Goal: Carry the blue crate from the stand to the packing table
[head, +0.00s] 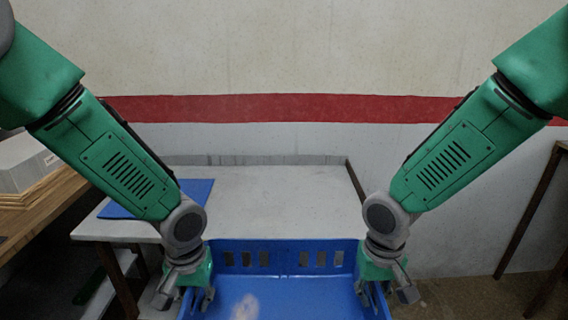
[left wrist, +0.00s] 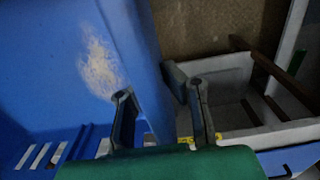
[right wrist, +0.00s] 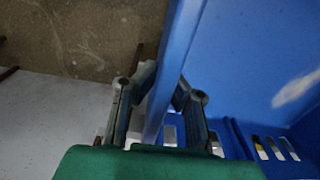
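The blue crate (head: 285,246) is at the bottom centre of the head view, its near part cut off. Its floor shows a pale smudge. My left gripper (left wrist: 150,88) has one finger inside and one outside the crate's left wall, closed on it. My right gripper (right wrist: 163,88) straddles the right wall the same way, closed on it. The packing table (head: 290,190) is straight ahead, pale-topped, with the crate in front of its near edge. Bare floor shows beside the crate in both wrist views. The stand cannot be made out.
A flat blue mat (head: 158,198) lies on the table's left part. A wooden bench (head: 40,207) with a pale box (head: 22,165) stands at the left. A dark-legged table (head: 545,210) is at the far right. The middle and right of the packing table's top are clear.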

